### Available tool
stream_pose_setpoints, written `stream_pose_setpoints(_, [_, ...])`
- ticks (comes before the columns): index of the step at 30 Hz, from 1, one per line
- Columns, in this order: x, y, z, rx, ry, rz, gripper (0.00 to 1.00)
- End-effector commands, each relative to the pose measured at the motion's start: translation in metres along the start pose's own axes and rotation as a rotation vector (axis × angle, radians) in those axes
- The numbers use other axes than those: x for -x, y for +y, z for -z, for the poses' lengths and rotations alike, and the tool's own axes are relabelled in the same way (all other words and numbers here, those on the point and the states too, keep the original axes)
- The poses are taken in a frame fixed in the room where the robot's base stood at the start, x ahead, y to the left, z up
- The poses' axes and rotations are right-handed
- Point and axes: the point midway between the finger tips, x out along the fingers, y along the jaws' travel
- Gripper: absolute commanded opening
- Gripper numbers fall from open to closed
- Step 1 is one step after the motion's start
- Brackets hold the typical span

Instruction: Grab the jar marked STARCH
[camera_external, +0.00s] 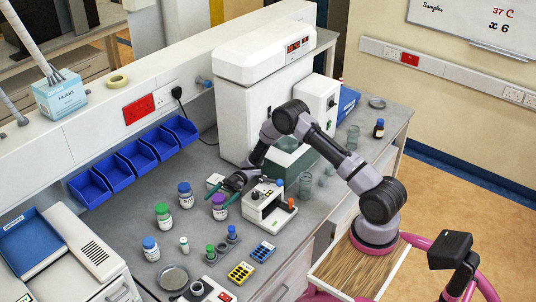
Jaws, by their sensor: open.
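Several white jars with coloured lids stand on the grey bench: a purple-lidded jar (220,212), a blue-lidded jar (186,199), a green-lidded jar (163,219) and another blue-lidded jar (151,251). They have printed labels, but the print is too small to read, so I cannot tell which one is marked STARCH. My gripper (217,197) is open and empty, pointing left and down. Its dark fingers reach close to the purple-lidded jar's lid; I cannot tell whether they touch or are beside or above it.
A white instrument (270,205) stands under my wrist, right of the jars. A tube rack (223,249), yellow block (241,272), blue block (263,251) and round dish (173,277) lie in front. Blue bins (136,157) line the back. A tall white machine (262,85) stands behind my arm.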

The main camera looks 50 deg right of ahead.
Motion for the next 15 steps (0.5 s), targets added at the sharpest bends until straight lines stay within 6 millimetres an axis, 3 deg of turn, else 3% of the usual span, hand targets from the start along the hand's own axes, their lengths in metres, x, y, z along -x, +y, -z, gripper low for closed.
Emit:
stream_pose_setpoints(4, [-0.026,-0.001,-0.001,0.000,0.000,0.004,0.99])
stream_pose_setpoints(12, [-0.030,0.000,-0.001,0.000,0.000,0.000,0.99])
stream_pose_setpoints(13, [-0.030,0.000,-0.001,0.000,0.000,0.000,0.92])
stream_pose_setpoints(15, [-0.030,0.000,-0.001,0.000,-0.001,0.000,0.65])
